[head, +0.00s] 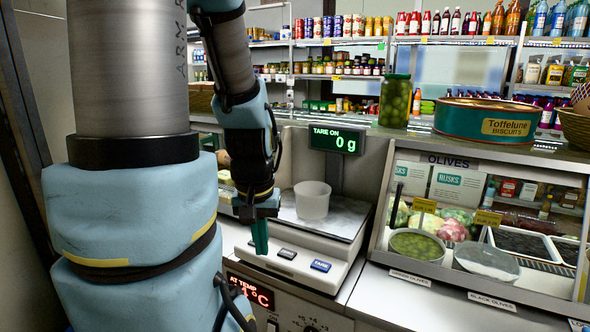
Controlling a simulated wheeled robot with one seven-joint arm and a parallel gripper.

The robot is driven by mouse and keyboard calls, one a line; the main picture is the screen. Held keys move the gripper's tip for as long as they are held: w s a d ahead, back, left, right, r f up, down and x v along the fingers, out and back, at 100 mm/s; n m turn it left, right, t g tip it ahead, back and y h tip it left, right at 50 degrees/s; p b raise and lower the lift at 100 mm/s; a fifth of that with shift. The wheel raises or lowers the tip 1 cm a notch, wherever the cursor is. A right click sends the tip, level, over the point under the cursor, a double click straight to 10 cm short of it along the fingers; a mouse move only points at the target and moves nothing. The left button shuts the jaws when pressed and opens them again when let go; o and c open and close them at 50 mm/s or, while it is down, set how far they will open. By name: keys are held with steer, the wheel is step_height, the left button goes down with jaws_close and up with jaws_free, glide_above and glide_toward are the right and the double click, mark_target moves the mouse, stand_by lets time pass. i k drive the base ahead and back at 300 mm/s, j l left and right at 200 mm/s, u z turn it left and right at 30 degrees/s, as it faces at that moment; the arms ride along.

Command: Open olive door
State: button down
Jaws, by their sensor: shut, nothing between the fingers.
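The olive case (375,232) stands on the counter at the right, with an OLIVES label (448,160) along its top edge. Its front looks like clear glass, with pale RUSKS packs showing in the upper part. A bowl of green olives (416,246) and a covered bowl (486,262) sit low in the case. I cannot make out a door handle or tell how far the door stands open. My gripper (260,238), with teal fingers, points down in front of the weighing scale, left of the case and apart from it. It is shut and empty.
The scale (345,222) carries a white tub (312,200), and its display (335,139) reads 0 g. A jar of olives (395,101) and a biscuit tin (486,119) stand on the ledge above the case. Stocked shelves line the back.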

mark_target(547, 175)
steer(key=k+l+u, duration=0.1)
steer(key=l+u, duration=0.2)
steer(key=u, duration=0.2)
steer(key=k+l+u, duration=0.1)
steer(key=l+u, duration=0.2)
steer(key=u, duration=0.15)
